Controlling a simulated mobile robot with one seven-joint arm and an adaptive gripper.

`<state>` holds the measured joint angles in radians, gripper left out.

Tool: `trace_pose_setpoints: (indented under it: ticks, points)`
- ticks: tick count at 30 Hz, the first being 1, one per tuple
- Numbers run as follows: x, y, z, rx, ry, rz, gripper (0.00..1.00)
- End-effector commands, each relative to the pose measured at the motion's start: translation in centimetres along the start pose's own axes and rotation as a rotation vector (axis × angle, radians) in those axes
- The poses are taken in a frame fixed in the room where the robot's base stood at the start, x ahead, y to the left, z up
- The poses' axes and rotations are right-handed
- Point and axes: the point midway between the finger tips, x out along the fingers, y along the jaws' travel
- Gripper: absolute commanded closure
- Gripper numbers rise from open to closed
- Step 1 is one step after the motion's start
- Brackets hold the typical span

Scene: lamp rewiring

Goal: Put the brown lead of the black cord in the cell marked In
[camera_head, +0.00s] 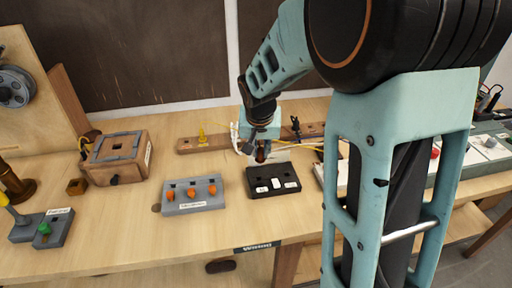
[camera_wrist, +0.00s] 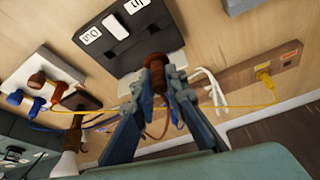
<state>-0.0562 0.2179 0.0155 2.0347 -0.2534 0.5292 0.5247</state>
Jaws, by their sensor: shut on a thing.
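My gripper (camera_wrist: 157,75) is shut on a brown lead (camera_wrist: 154,60), whose brown end stands up between the fingertips in the wrist view. In the head view my gripper (camera_head: 262,150) is just behind the black terminal block (camera_head: 284,171). The block also shows in the wrist view (camera_wrist: 110,62), with white labels "Out" (camera_wrist: 90,33) and "In" (camera_wrist: 136,5) on its far side. The lead's end is close to the block's near edge; whether they touch I cannot tell. The lead's black cord cannot be clearly made out.
A grey block with orange levers (camera_head: 173,207) stands left of the black block. A wooden strip (camera_head: 190,146) with a yellow plug (camera_head: 202,135) lies behind. A white block (camera_wrist: 37,62) with brown and blue leads is at the wrist view's left. A yellow cord (camera_wrist: 220,107) crosses near my fingers.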

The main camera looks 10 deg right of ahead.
Motion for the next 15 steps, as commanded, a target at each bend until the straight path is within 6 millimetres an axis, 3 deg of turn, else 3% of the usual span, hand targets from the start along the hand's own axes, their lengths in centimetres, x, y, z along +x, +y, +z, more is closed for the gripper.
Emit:
trace_pose_setpoints:
  ticks: [15]
  points:
    - [1.2,0.3,0.8,0.005,-0.001,0.002,1.00]
